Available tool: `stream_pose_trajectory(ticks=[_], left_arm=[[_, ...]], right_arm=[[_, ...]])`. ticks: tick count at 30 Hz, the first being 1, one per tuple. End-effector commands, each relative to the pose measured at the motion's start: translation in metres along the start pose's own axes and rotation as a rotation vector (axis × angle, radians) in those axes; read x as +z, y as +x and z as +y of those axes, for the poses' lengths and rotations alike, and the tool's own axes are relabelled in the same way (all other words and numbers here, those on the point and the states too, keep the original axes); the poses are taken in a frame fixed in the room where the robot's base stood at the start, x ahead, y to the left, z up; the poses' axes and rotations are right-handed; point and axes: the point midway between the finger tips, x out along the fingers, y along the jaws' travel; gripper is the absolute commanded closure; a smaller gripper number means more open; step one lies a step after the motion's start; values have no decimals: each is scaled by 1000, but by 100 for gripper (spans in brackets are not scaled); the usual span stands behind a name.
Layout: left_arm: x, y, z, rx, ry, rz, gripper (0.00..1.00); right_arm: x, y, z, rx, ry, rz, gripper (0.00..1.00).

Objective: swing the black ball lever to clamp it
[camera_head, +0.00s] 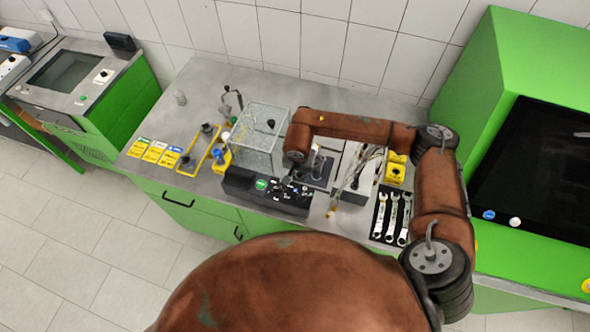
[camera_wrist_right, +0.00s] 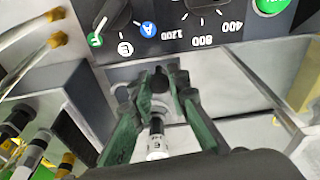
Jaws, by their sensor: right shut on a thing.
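My right arm comes in from the right in the head view and its wrist hangs over the bench behind the black control panel (camera_head: 265,190). In the right wrist view my right gripper (camera_wrist_right: 159,76) has its green-padded fingers shut on the black ball (camera_wrist_right: 160,82) of the lever. A black and white cylinder (camera_wrist_right: 156,142) shows between the fingers, nearer the camera. The lever's arm and pivot are mostly hidden by the fingers. In the head view the wrist hides the ball. My left gripper is not in view.
A transparent box (camera_head: 258,138) stands left of my right wrist. Thin tubes with brass-coloured ends (camera_head: 350,180) hang to its right. Wrenches (camera_head: 392,215) lie in a black tray further right. Yellow labels (camera_head: 155,151) lie at the left, with bare bench behind them.

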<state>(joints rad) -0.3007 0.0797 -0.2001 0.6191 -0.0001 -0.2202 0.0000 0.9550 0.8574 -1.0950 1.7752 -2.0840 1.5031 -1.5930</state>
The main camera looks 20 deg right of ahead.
Motion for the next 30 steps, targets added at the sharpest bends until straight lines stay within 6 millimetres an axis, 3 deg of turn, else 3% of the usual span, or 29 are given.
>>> stream_pose_trajectory(ticks=[30], left_arm=[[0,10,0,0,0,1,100]], right_arm=[[-10,3,18,4,0,-1,94]])
